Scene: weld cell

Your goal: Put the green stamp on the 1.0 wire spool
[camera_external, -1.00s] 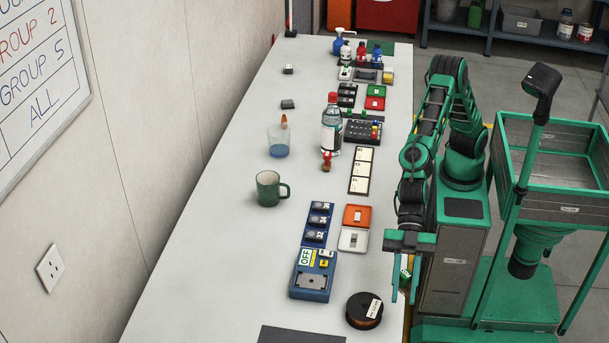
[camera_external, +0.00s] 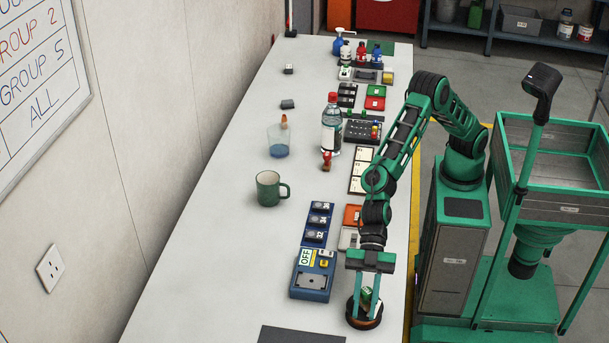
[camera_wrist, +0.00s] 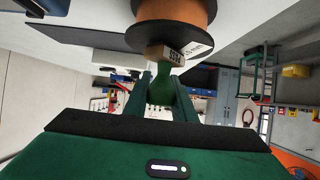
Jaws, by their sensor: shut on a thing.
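The wire spool (camera_external: 353,317), dark-flanged with orange-brown wire, lies flat near the table's front right edge. In the wrist view the spool (camera_wrist: 175,10) is at the top, with a white label on its flange. My gripper (camera_external: 368,297) points down over the spool, shut on the green stamp (camera_external: 366,293). In the wrist view the green handle (camera_wrist: 160,88) is between the fingers, and its pale block end with dark lettering is against or just above the flange, beside the label. I cannot tell whether it touches.
A blue device marked OFF (camera_external: 311,281) stands close left of the spool. A dark mat (camera_external: 300,335) lies in front. The orange pad (camera_external: 352,214) and a white tile are partly behind my arm. A green mug (camera_external: 268,190) stands farther back left, with clear table around it.

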